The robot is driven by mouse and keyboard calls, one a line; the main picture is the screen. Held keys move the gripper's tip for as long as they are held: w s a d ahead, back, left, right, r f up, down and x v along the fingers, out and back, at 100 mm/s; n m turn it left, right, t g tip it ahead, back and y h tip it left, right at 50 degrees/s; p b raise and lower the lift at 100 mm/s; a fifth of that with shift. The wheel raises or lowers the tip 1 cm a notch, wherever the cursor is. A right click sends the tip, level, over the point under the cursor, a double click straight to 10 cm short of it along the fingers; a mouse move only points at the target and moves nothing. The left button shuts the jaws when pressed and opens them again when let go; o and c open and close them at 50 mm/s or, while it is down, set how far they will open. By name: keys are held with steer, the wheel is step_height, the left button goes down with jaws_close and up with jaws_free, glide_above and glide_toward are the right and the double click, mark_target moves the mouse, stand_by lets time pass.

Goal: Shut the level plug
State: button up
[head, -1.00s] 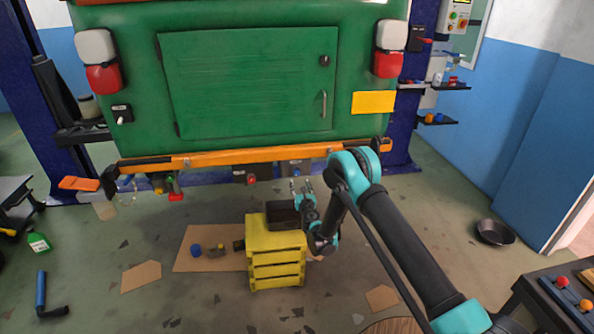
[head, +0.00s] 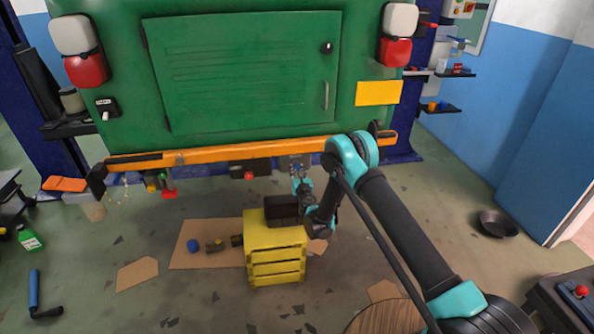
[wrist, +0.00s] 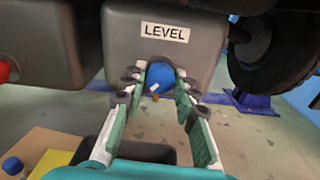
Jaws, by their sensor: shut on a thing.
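The level plug is a blue round knob (wrist: 160,77) on the front of a grey box (wrist: 125,40) with a white "LEVEL" label above it. My gripper (wrist: 159,84) has its fingertips on either side of the knob and is shut on it. The knob has a small pale mark. The fingers partly hide its sides, and how far it is turned cannot be told. In the head view my gripper (head: 297,171) reaches up to the small grey box (head: 293,160) under the orange bumper; the knob is too small to make out there.
A yellow step stool (head: 273,232) with a dark bin (head: 283,210) on it stands below my gripper. Left of it a cardboard sheet (head: 190,258) holds small parts. A red knob (head: 248,175) sits left of the level box. A dark wheel (wrist: 265,50) is close at the right.

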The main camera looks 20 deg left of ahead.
jaws_close()
steer(key=shift+m, duration=0.3)
steer(key=m, duration=2)
steer(key=shift+m, duration=0.4)
steer(key=m, duration=0.6)
steer(key=shift+f+m, duration=0.1)
steer(key=shift+m, duration=0.3)
